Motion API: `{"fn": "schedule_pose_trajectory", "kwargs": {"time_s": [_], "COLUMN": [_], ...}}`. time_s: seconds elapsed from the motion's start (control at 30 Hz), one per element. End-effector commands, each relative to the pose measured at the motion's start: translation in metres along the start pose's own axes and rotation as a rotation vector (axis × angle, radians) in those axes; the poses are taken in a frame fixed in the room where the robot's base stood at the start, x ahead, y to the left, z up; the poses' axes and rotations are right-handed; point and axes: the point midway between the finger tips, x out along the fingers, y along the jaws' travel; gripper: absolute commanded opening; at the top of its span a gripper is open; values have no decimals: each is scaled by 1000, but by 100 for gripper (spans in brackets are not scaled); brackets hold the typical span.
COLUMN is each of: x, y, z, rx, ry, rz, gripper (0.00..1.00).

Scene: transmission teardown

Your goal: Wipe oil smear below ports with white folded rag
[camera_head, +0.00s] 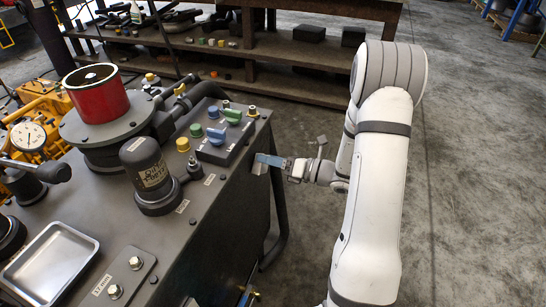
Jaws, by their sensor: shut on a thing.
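My gripper (270,160) is at the right side face of the dark machine housing (235,190), just below its top edge. It comes in from the right, and its blue-grey fingers are shut on a small pale piece, the white folded rag (259,168). The rag is mostly hidden and lies at or very close to the side face; contact cannot be told. Above it on the top are a port block (222,150) with blue and green caps. No oil smear can be made out, as that face is dark and seen at a steep angle.
A dark filter canister (150,175), a red cylinder (97,95) and an empty metal tray (50,262) stand on the housing top. A dial gauge (28,136) is at the left. A shelf (300,50) with parts is behind.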

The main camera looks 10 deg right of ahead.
Motion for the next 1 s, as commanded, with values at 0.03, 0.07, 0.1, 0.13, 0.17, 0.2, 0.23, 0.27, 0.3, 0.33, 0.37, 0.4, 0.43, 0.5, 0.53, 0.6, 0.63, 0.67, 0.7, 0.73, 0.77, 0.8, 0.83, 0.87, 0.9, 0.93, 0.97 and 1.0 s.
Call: {"fn": "schedule_pose_trajectory", "kwargs": {"time_s": [0.03, 0.07, 0.1, 0.13, 0.17, 0.2, 0.23, 0.27, 0.3, 0.33, 0.37, 0.4, 0.43, 0.5, 0.53, 0.6, 0.63, 0.67, 0.7, 0.73, 0.77, 0.8, 0.83, 0.87, 0.9, 0.93, 0.97, 1.0], "x": [0, 0, 0, 0, -1, -3, -5, -8, -12, -16, -18, -22, -26, -33, -36, -43, -46, -49, -52, -54, -56, -58, -59, -60, -61, -61, -61, -61], "y": [0, 0, 0, 0, 0, 0, 0, 0, 0, 0, 0, 0, 0, 0, 0, 0, 0, 0, 0, 0, 0, 0, 0, 0, 0, 0, 0, 0], "z": [0, 0, 0, 0, 0, 1, 1, 1, 2, 2, 2, 2, 2, 2, 2, 2, 2, 2, 2, 1, 1, 1, 1, 1, 0, 0, 0, 0], "rx": [0, 0, -1, 0, 0, 0, 0, 0, 0, 0, -1, -1, 0, 0, 0, 1, 1, 1, 1, 0, 0, 0, 0, 0, -1, -1, -1, -1], "ry": [0, 0, 0, 0, 0, 0, 0, -1, -2, -2, -2, -2, -3, -2, -2, -2, -2, -2, -2, -2, -1, -1, -1, -1, -1, -1, -1, 0], "rz": [0, 0, 0, 0, 0, -1, -1, -1, -2, -3, -2, -1, -2, -1, -1, -2, -2, -2, -3, -2, -1, -1, -1, -1, -1, -1, 0, 0], "gripper": [44, 44, 44, 44, 44, 44, 44, 44, 44, 44, 44, 44, 44, 44, 44, 44, 44, 44, 44, 44, 44, 44, 44, 44, 44, 44, 44, 44]}}
